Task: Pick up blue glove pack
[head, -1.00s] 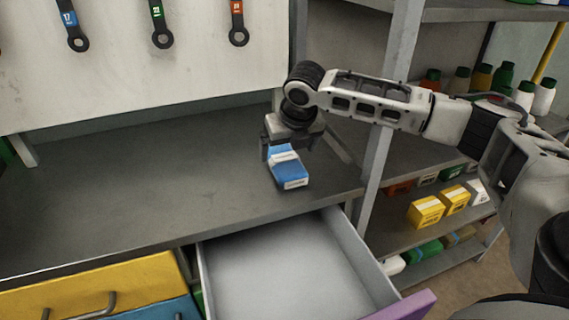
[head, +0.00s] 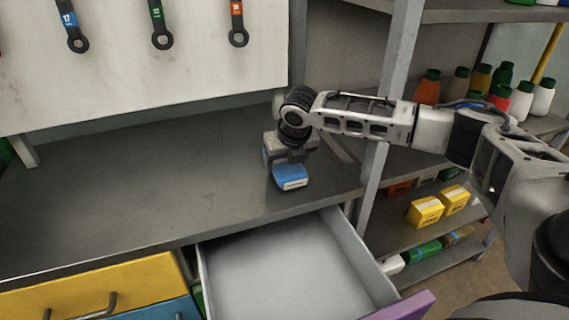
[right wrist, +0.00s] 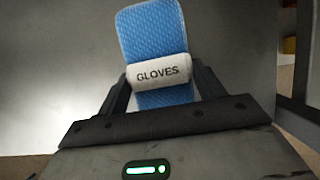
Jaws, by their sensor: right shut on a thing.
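The blue glove pack (head: 291,177) lies on the grey workbench near its front right edge in the head view. In the right wrist view the pack (right wrist: 153,32) shows blue with a white band that reads "GLOVES". My right gripper (head: 286,167) is over the pack from above. In the right wrist view its two fingers (right wrist: 160,88) are shut on the sides of the pack around the white band. Part of the pack is hidden by the gripper in the head view. My left gripper is not in view.
An open, empty drawer (head: 215,268) with a purple front stands below the bench edge. A metal post (head: 377,165) and shelves with bottles and yellow boxes (head: 425,212) are to the right. The bench left of the pack is clear.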

